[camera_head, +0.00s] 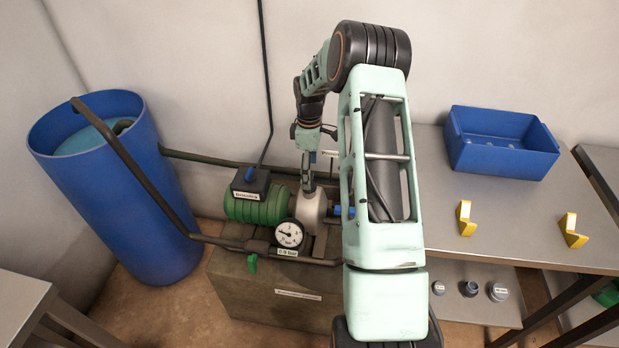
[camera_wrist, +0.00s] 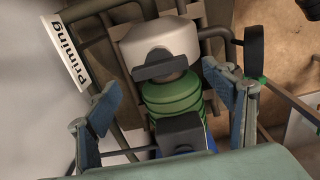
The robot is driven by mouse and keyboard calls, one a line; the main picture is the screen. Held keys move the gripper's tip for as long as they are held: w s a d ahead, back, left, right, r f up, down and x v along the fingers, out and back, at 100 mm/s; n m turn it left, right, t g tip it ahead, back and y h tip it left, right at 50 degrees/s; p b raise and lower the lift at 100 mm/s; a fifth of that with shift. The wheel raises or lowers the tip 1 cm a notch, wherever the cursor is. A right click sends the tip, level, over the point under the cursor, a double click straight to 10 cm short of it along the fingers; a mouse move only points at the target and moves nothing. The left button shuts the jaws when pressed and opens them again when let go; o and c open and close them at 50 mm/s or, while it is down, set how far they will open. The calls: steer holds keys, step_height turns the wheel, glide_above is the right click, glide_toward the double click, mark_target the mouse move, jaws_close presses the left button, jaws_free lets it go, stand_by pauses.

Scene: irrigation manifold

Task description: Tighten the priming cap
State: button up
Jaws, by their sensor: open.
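The priming cap (camera_wrist: 160,66) is a dark grey cap with a wide bar-shaped grip. It sits on top of the pale pump housing (camera_wrist: 165,38), seen from above in the wrist view. The pale pump housing also shows in the head view (camera_head: 312,211), beside a green motor (camera_head: 258,208). My gripper (camera_wrist: 161,80) is open, with one finger to each side of the cap in the picture and nothing between them. In the head view my gripper (camera_head: 308,178) points down over the pump housing and hides the cap. I cannot tell its exact height above the cap.
A white label reading "Priming" (camera_wrist: 69,55) is beside the housing. A pressure gauge (camera_head: 289,233) and pipes surround the pump. A blue barrel (camera_head: 125,205) stands left. A metal bench at right holds a blue bin (camera_head: 500,158) and yellow brackets (camera_head: 465,217); loose caps (camera_head: 497,291) lie lower.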

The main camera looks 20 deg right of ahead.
steer(key=shift+f, duration=1.6)
steer(key=shift+c, duration=0.2)
steer(key=c, duration=1.1)
